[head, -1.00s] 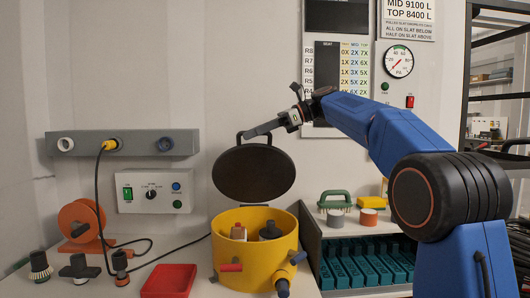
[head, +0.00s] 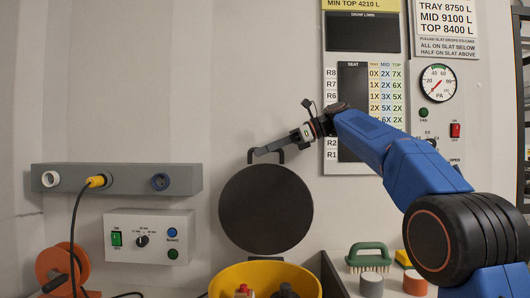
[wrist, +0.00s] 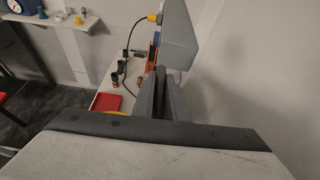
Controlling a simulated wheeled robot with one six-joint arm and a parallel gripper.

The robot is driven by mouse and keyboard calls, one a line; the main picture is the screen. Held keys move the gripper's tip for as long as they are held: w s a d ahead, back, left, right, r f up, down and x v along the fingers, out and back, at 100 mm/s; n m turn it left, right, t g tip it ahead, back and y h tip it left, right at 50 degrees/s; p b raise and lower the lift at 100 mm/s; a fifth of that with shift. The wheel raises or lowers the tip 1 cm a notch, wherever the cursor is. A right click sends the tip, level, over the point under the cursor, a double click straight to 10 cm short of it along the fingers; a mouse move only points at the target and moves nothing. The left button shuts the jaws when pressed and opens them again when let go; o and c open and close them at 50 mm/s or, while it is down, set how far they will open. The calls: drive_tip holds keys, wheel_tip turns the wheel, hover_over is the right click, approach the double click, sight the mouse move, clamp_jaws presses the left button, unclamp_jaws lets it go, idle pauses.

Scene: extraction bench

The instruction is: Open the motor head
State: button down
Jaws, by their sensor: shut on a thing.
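The motor head shows as a round black lid (head: 266,210) with a handle on its top edge. In the head view it stands nearly upright behind the yellow drum (head: 262,274), its flat round face toward the camera. The drum's mouth is uncovered, and parts with red and dark tops (head: 243,289) show inside. My gripper (head: 262,151) is shut on the lid's handle, reaching in from the right. In the wrist view my gripper's fingers (wrist: 160,92) point away from the camera; the handle's grip point is hard to make out there.
A grey wall rail (head: 120,177) with sockets and a yellow plug is at left, above a control box (head: 150,236). A green brush (head: 369,257) and small cylinders stand at right. A red tray (wrist: 107,103) shows in the wrist view.

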drive_tip(key=c, duration=1.8)
unclamp_jaws()
drive_tip(key=shift+o, duration=0.2)
drive_tip(key=shift+d, duration=0.1)
drive_tip(key=v, duration=1.7)
drive_tip(key=shift+s+r, duration=0.1)
